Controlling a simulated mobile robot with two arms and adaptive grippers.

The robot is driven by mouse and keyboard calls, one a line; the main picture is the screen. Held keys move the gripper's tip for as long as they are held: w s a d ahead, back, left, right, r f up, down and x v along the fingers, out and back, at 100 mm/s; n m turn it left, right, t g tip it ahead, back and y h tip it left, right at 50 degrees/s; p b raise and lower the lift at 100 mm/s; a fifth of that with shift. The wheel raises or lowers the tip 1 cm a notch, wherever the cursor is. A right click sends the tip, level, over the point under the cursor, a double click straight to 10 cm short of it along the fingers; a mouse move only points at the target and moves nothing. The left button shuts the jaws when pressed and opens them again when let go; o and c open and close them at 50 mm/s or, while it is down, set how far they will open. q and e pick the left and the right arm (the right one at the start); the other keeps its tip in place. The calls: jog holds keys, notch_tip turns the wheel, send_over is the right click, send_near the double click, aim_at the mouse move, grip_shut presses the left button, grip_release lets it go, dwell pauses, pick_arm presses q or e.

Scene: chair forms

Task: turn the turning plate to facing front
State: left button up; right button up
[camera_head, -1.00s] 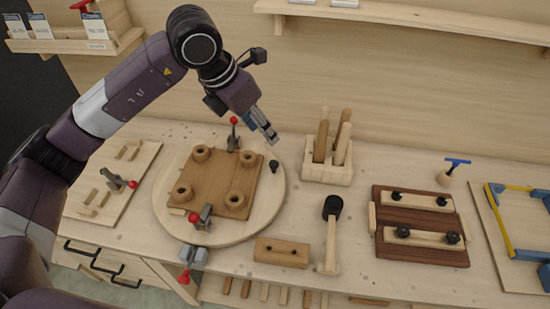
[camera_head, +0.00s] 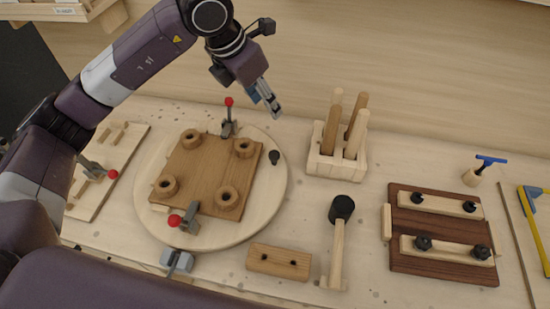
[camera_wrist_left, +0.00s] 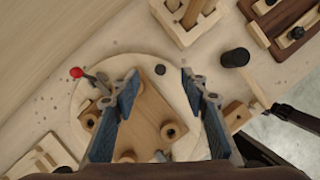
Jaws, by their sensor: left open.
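The turning plate (camera_head: 262,205) is a round pale wooden disc on the bench, left of centre in the head view. A square brown board (camera_head: 205,172) with several round collars lies on it, held by two red-knobbed clamps. A small black knob (camera_head: 274,157) stands near the plate's right rim. My left gripper (camera_head: 274,108) is open and empty, above the bench behind the plate's back right edge. In the left wrist view the plate (camera_wrist_left: 148,62) and the black knob (camera_wrist_left: 160,69) show between the two spread blue fingers (camera_wrist_left: 158,82). My right gripper is not in view.
A wooden holder (camera_head: 322,163) with upright pegs stands right of the plate. A dark board (camera_head: 440,262) with pale bars lies at right. A grey clamp (camera_head: 177,260) sits at the plate's front edge.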

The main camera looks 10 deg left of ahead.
pick_arm(q)
jog(key=b, duration=1.4)
send_over(274, 154)
jog(key=s+a, duration=0.2)
notch_tip(274, 154, down, 15)
jog(key=shift+d+f+p, duration=0.3)
jog(key=shift+f+p, duration=0.05)
jog(key=shift+f, duration=0.05)
jog(key=p+x, duration=0.1)
jog(key=x, duration=0.5)
jog(key=shift+w+f, duration=0.15)
jog(key=shift+f, duration=0.2)
grip_shut()
